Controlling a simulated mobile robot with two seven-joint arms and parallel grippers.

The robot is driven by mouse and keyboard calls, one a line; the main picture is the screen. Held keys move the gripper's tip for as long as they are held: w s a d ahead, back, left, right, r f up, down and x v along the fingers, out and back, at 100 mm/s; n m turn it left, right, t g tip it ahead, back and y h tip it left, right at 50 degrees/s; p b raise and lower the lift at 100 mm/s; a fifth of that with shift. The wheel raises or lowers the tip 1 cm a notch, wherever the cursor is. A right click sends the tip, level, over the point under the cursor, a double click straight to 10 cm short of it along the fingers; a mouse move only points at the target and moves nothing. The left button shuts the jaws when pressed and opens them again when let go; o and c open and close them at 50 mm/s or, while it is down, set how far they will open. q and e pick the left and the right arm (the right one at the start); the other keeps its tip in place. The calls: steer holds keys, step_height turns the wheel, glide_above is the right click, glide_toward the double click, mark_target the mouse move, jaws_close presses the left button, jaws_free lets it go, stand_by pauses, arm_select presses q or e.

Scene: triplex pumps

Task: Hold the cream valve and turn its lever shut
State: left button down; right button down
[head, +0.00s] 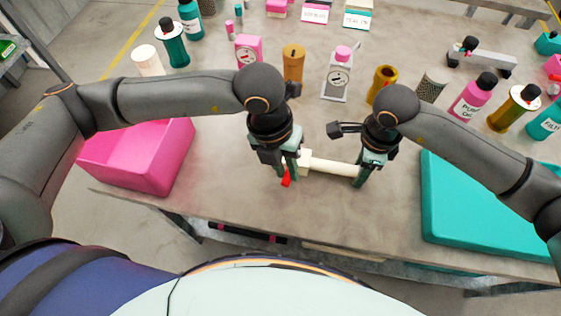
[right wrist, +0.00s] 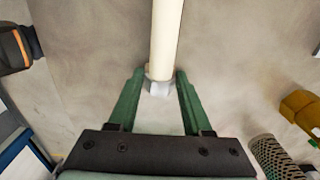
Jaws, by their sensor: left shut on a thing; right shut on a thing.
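The cream valve (head: 330,166) is a pale tube with a blocky body at its left end, lying roughly left to right near the table's front edge. Its red lever (head: 287,179) shows below my left gripper (head: 287,170), pointing toward the front edge, roughly across the tube. My left gripper is shut on the lever, its fingers hiding the lever's upper part and part of the valve body. My right gripper (head: 364,174) is shut on the valve's right end. In the right wrist view, the tube (right wrist: 166,40) runs between the green fingers (right wrist: 160,76), with a pale collar at its end.
A pink bin (head: 140,165) stands left and a teal tray (head: 470,215) right on the grey table (head: 225,190). Bottles, gauges and fittings line the back, including a brass fitting (head: 383,82) and a mesh cylinder (head: 431,88). Table around the valve is clear.

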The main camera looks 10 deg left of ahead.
arm_select(q)
steer(key=shift+d+n, duration=0.4)
steer(key=shift+n, duration=0.3)
steer(key=c, duration=0.8)
jaws_free()
steer(key=shift+o, duration=0.2)
steer(key=shift+r, duration=0.15)
step_height(320, 180, up, 12)
steer(key=a, duration=0.2)
steer(key=shift+a+f, duration=0.2)
steer(key=shift+s, duration=0.1)
arm_select(e)
steer(key=shift+c, duration=1.3)
jaws_free()
